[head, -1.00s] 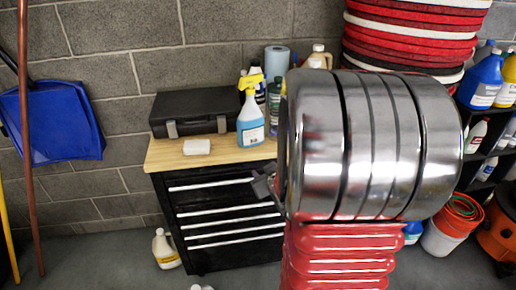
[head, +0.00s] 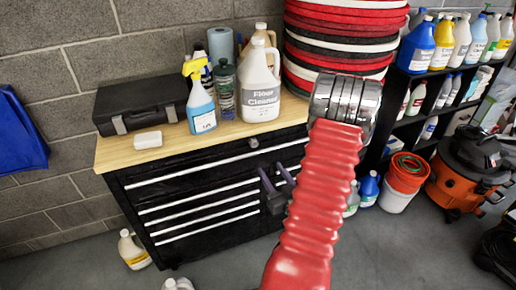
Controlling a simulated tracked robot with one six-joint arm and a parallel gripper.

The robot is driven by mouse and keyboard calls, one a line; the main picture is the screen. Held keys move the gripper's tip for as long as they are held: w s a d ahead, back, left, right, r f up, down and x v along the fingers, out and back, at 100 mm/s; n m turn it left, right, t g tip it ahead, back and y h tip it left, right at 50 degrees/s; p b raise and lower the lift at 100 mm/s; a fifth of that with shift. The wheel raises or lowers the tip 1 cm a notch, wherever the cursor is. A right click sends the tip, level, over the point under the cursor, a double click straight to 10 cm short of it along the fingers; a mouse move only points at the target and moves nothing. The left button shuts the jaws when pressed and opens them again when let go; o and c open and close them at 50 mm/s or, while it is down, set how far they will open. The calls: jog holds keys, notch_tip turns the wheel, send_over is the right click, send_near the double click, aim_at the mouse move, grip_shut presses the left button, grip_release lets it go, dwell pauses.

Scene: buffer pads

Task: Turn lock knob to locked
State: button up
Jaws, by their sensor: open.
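The lock knob (head: 253,143) is a small round silvery knob on the upper front of the black tool cabinet (head: 160,195), just below the wooden top. It is too small to tell which way it is turned. My gripper (head: 275,178) is in front of the cabinet's drawers, below and slightly right of the knob and apart from it. Its two dark fingers are spread, with nothing visible between them. My red arm hides the right part of the cabinet front.
On the wooden top (head: 120,158) stand a black case (head: 155,105), a spray bottle (head: 200,100), a floor cleaner jug (head: 260,90) and a white block (head: 148,140). Red, white and black pads (head: 340,40) are stacked behind. An orange vacuum (head: 465,175) stands at right. Floor bottles are near the cabinet.

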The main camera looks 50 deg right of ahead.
aim_at(256, 144)
dwell(0.4)
jog(key=x, duration=1.3)
jog(key=shift+w+d, duration=0.2)
jog(key=shift+w, duration=0.05)
jog(key=shift+c, duration=0.5)
jog(key=c, duration=0.9)
jog(key=shift+d+r, duration=0.1)
jog(key=shift+d, duration=0.1)
jog(key=shift+a, duration=0.1)
jog(key=shift+c, duration=0.2)
